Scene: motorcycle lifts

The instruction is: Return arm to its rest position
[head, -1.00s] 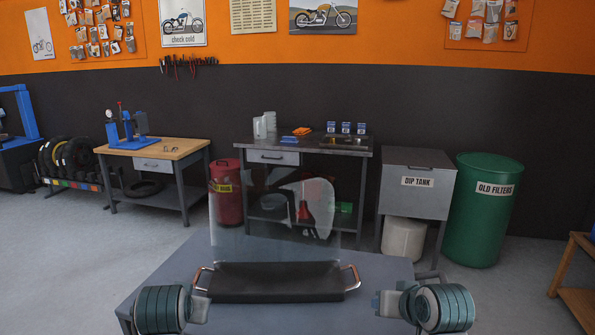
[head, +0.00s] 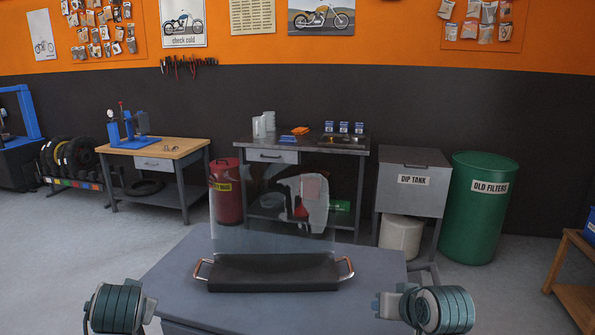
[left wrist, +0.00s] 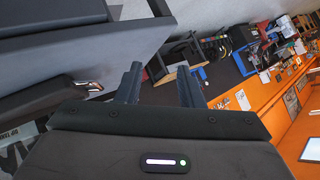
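My left arm's teal wrist (head: 117,308) is at the lower left in the head view, beside the grey table and apart from the tray. In the left wrist view my left gripper (left wrist: 160,82) has its two dark fingers spread with nothing between them. My right arm's teal wrist (head: 438,309) is at the lower right, clear of the tray; its fingers cannot be made out. A dark tray (head: 272,274) with copper-coloured handles at both ends sits on the table, with a clear upright panel (head: 272,215) at its back.
The grey table (head: 185,270) is in front of me. Behind it stand a wooden workbench (head: 180,147), a metal bench (head: 350,142), a dip tank (head: 412,182) and a green barrel (head: 478,215). A wooden stand (head: 580,245) is at the right edge. Open floor lies left of the table.

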